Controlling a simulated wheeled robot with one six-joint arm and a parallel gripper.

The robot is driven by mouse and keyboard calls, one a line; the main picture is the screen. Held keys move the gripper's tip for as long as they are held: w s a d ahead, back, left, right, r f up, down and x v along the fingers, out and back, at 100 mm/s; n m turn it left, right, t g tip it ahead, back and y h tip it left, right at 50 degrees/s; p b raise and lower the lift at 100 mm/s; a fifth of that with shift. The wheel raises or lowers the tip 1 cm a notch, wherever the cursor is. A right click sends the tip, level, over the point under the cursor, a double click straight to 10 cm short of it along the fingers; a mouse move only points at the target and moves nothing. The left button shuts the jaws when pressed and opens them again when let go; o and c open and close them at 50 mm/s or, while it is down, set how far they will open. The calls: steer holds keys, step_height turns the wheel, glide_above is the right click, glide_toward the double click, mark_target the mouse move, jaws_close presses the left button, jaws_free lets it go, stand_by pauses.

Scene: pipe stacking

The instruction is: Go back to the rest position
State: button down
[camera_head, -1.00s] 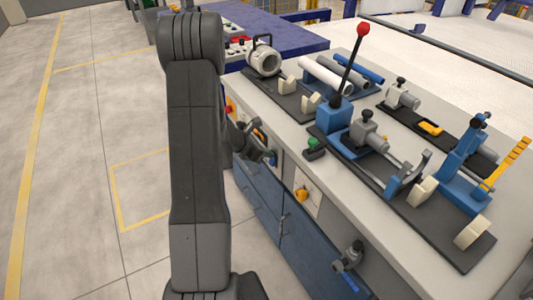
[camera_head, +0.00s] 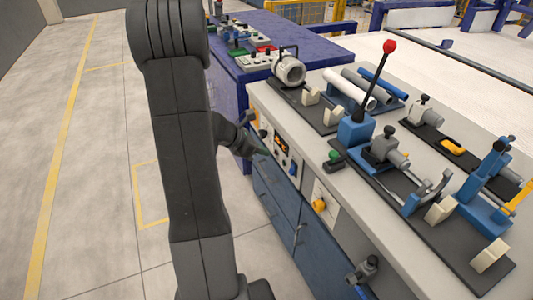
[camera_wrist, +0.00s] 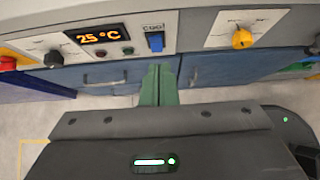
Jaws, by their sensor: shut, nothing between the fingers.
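My gripper (camera_wrist: 159,84) shows in the wrist view as two green fingers pressed together, with nothing between them. The fingertips point at the front of the workbench, just below its control panel (camera_wrist: 120,38). In the head view my gripper is largely hidden behind my dark arm. Only part of the wrist and a bit of green show, beside the bench front and apart from the pipes. A white pipe (camera_head: 346,89) lies in a rack on the bench top, with a grey pipe and a blue pipe (camera_head: 382,83) beside it.
The bench holds a lever with a red knob (camera_head: 390,46) and several clamp fixtures. A purple table (camera_head: 325,48) with control boxes stands behind. Blue cabinet doors (camera_head: 275,203) are under the bench top. The floor (camera_head: 75,170) to the left is clear, with yellow lines.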

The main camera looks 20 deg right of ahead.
stand_by(0.3)
steer(key=a+f+b+x, duration=0.1)
steer(key=b+x, duration=0.1)
steer(key=x, duration=0.9)
steer(key=shift+h, duration=0.8)
steer(key=shift+s+a+f+b, duration=0.1)
steer(key=shift+a+f+b, duration=0.3)
steer(key=shift+a, duration=0.45)
steer(key=shift+a+f+b, duration=0.3)
steer(key=shift+a+b, duration=0.2)
steer(key=shift+a, duration=0.35)
steer(key=shift+s+a+f+b, duration=0.1)
steer(key=shift+a+f+b, duration=0.35)
steer(key=shift+a, duration=0.4)
